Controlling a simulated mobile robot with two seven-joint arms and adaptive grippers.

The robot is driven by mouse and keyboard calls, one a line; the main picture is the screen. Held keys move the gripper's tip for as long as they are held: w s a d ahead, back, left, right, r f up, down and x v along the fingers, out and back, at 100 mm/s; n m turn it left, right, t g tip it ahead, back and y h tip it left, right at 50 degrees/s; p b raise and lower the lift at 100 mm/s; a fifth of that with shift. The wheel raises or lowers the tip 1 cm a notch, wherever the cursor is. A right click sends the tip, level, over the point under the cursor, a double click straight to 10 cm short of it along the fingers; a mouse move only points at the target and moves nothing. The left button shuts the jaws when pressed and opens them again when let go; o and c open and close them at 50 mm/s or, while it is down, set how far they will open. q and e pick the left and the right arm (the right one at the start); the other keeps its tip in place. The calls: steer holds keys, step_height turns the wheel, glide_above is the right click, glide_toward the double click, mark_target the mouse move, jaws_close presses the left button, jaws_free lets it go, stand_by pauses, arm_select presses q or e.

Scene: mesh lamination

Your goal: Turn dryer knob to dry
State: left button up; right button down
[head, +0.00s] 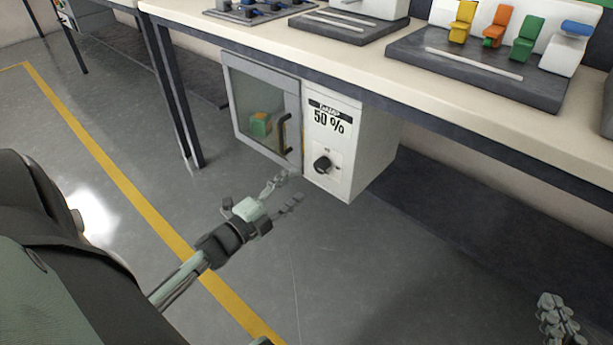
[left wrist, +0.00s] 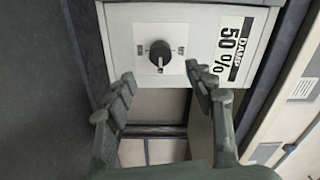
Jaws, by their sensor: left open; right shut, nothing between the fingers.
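The dryer is a white cabinet under the bench; its white control panel (head: 334,150) carries a label (head: 328,117) reading "DAMP 50 %". The black round dryer knob (head: 322,164) sits low on this panel. In the left wrist view the knob (left wrist: 160,53) shows with a pale pointer mark towards the picture's bottom. My left gripper (head: 285,191) is open, below and left of the knob. In the left wrist view its fingers (left wrist: 160,74) spread either side of the knob's line, apart from it. My right gripper (head: 557,318) is shut and empty at the lower right.
The dryer's glass door (head: 262,108), with a dark handle (head: 285,133), is left of the panel; an orange and green item (head: 261,125) shows inside. The bench top (head: 380,45) overhangs the dryer and carries fixtures. A bench leg (head: 178,100) stands left. The floor in front is clear.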

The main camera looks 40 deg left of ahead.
arm_select(q)
steer(key=shift+s+a, duration=0.1)
steer(key=shift+s, duration=1.3)
